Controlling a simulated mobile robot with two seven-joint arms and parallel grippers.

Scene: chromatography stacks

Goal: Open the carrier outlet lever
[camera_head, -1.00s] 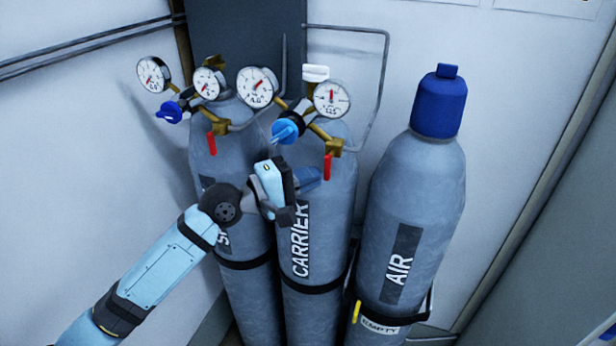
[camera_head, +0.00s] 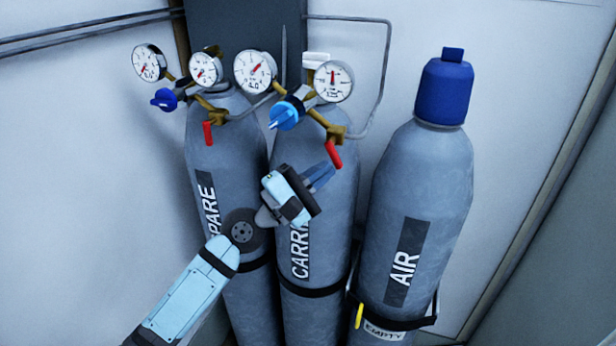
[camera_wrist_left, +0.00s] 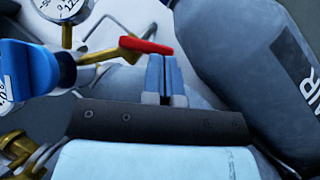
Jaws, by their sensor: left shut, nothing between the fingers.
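The carrier outlet lever (camera_head: 333,153) is a small red handle below a brass valve on the CARRIER cylinder (camera_head: 318,225). It is tilted, its free end toward the lower right. In the left wrist view the red lever (camera_wrist_left: 147,46) lies just beyond the fingertips. My left gripper (camera_head: 324,174) is in front of the carrier cylinder, just below the lever's free end. Its blue fingers are shut together with nothing between them, also in the left wrist view (camera_wrist_left: 163,72). The tips look against or very near the lever; I cannot tell which. My right gripper is not in view.
A SPARE cylinder (camera_head: 228,170) with its own red lever (camera_head: 207,133) stands at left. A blue-capped AIR cylinder (camera_head: 420,180) stands at right. Gauges (camera_head: 333,81) and a blue knob (camera_head: 286,114) sit above the carrier lever. Bent pipes run behind.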

